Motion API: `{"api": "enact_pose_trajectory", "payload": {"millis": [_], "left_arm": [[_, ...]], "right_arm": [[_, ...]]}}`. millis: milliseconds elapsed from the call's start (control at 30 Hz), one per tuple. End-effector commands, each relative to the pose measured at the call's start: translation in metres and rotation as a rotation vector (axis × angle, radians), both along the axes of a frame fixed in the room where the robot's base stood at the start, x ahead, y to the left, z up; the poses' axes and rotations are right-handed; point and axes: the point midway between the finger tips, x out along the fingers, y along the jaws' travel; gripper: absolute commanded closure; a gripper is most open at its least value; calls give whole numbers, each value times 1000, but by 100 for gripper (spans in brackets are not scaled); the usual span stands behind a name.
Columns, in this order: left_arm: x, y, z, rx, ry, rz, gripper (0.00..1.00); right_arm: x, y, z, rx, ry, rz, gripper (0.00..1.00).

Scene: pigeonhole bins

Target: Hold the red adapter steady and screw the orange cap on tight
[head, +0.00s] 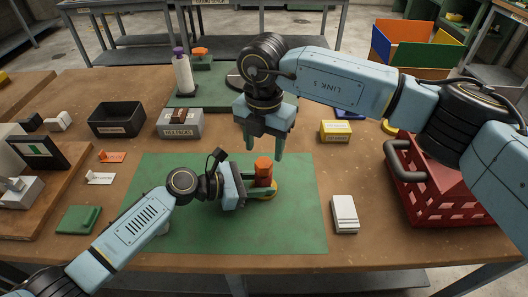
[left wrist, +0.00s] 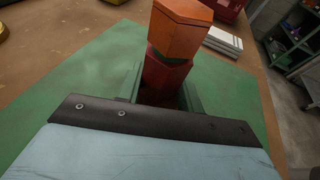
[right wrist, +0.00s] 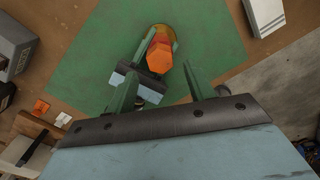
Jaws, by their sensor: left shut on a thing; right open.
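The red adapter (left wrist: 165,77) stands upright on the green mat (head: 220,230), near the mat's right part. The orange cap (head: 263,164) sits on top of the adapter; it also shows in the left wrist view (left wrist: 180,28) and from above in the right wrist view (right wrist: 158,58). How tightly it sits I cannot tell. My left gripper (head: 262,191) is shut on the adapter from the left, below the cap. My right gripper (head: 264,150) points down above and just behind the cap, open and empty, with its fingers (right wrist: 157,88) apart from the cap.
A yellow round piece (head: 272,193) shows around the adapter's foot. A white block (head: 344,214) lies right of the mat, and a red crate (head: 440,200) stands farther right. A black bin (head: 117,119), a grey box (head: 180,122) and a yellow box (head: 335,131) stand behind. The mat's front is clear.

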Motion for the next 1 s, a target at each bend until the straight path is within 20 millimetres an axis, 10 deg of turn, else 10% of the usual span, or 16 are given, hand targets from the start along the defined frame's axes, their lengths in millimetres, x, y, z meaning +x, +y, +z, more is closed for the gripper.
{"api": "enact_pose_trajectory", "payload": {"millis": [533, 1000], "left_arm": [[0, 1, -1, 2, 0, 1, 91], [0, 1, -1, 2, 0, 1, 91]], "right_arm": [[0, 0, 20, 0, -1, 1, 47], [0, 0, 111, 1, -3, 1, 47]]}}
